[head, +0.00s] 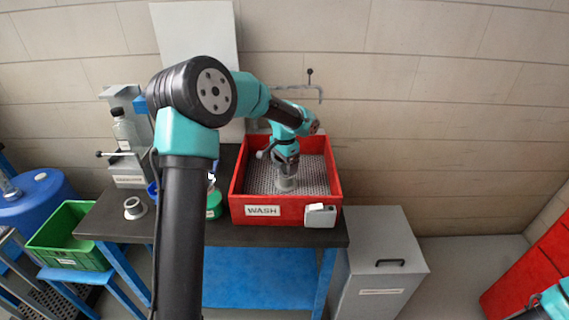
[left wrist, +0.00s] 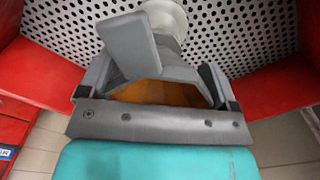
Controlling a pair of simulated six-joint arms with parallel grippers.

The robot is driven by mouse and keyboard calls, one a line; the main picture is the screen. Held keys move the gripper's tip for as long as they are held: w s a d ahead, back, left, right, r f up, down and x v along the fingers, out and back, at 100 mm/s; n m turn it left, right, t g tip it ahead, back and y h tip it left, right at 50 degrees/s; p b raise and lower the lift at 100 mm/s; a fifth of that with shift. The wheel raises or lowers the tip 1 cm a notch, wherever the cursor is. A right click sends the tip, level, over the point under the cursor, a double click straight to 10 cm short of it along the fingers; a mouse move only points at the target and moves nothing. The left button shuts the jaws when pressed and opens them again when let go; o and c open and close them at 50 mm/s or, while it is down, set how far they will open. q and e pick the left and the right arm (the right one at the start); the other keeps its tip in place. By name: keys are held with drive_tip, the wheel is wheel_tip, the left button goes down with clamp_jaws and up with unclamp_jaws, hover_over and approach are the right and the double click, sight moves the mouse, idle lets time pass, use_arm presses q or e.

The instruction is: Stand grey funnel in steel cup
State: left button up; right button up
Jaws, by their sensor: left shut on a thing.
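My left gripper (head: 286,164) reaches down into the red wash tray and is shut on a pale grey piece (head: 286,184), which looks like the grey funnel. In the left wrist view, its round wide end (left wrist: 168,14) shows beyond the fingers (left wrist: 150,48), close over the perforated tray floor; the fingers hide part of it. I cannot tell whether it touches the floor. A small pale metal cup (head: 134,207) with a dark opening, which looks like the steel cup, stands upright on the dark bench, left of my left arm. My right gripper is out of view.
The red WASH tray (head: 236,190) has raised walls around the gripper. A white box (head: 320,214) is at its front right. A green container (head: 213,206) stands partly behind my left arm. A clear bottle (head: 124,130) is at the back left; a green crate (head: 72,240) sits lower left.

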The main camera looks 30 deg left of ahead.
use_arm(q)
drive_tip(key=shift+f, duration=0.2)
drive_tip(key=o, duration=0.7)
drive_tip(key=shift+o, duration=0.2)
drive_tip(key=shift+r, duration=0.1)
wheel_tip(320, 180, up, 17)
idle(0.3)
idle(0.4)
